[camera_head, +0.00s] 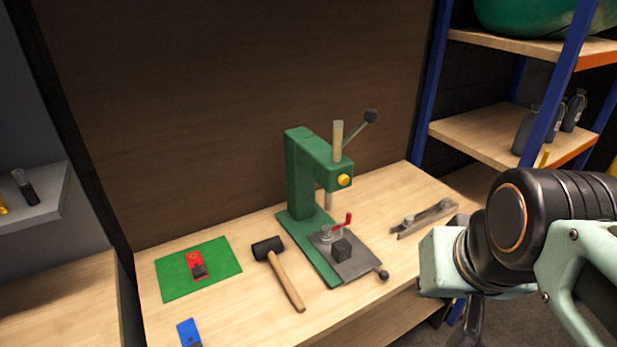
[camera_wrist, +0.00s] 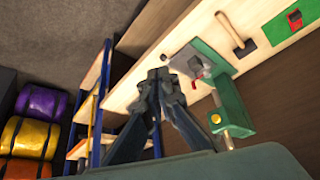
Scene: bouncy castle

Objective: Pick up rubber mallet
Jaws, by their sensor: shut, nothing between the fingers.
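The rubber mallet (camera_head: 278,270) lies flat on the wooden workbench, with a black head towards the back and a wooden handle pointing to the front right. It lies between the green mat and the green press. In the wrist view the mallet (camera_wrist: 235,36) shows near the top, on the bench beside the press. My gripper (camera_wrist: 160,75) is shut and empty in the wrist view, apart from the mallet. In the head view my arm is at the right, with the gripper partly visible and hanging low beyond the bench's right edge.
A green arbor press (camera_head: 302,180) stands just right of the mallet, with a lever sticking up. A green mat (camera_head: 222,257) with a red item lies left. A blue item (camera_head: 188,332) is at the front. A metal bar (camera_head: 425,219) lies right, and shelves (camera_head: 480,135) stand behind.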

